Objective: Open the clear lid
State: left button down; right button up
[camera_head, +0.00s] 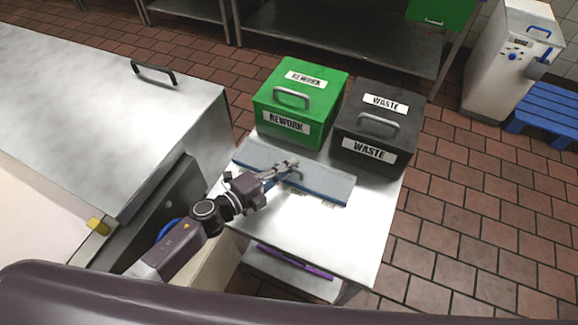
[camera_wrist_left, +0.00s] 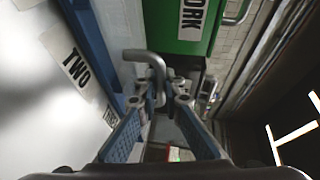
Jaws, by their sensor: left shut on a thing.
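The clear lid (camera_head: 328,187) is a long, flat, blue-grey see-through panel on the steel table, in front of the two bins. My left gripper (camera_head: 291,164) reaches over it from the left and is at its handle, near the middle of the lid. In the left wrist view the gripper (camera_wrist_left: 159,98) has its fingertips shut on the grey bent handle (camera_wrist_left: 152,62). The lid looks flat, and I cannot tell whether it is raised at all. What lies under the lid is largely hidden. My right gripper is not in view.
A green REWORK bin (camera_head: 290,127) and a black WASTE bin (camera_head: 378,160) stand close behind the lid. The steel table (camera_head: 340,235) is bare at the front. A large steel machine (camera_head: 130,110) stands at the left. A TWO label (camera_wrist_left: 77,67) shows in the wrist view.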

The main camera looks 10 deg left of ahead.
pick_arm(q)
jog(key=shift+w+r, duration=0.15)
jog(key=shift+r, duration=0.1)
dwell(0.4)
jog(key=shift+w+d+r+p, duration=0.15)
jog(key=shift+w+r+p, duration=0.35)
jog(key=shift+r+p, duration=0.4)
jog(key=shift+w+d+r+p, duration=0.25)
jog(key=shift+w+r+p, duration=0.35)
jog(key=shift+w, duration=0.2)
jog(key=shift+w+r, duration=0.1)
jog(key=shift+r, duration=0.1)
jog(key=shift+w+r, duration=0.2)
jog(key=shift+r, duration=0.1)
jog(key=c, duration=2.3)
grip_release()
jog(key=shift+c, duration=0.2)
jog(key=shift+s, duration=0.1)
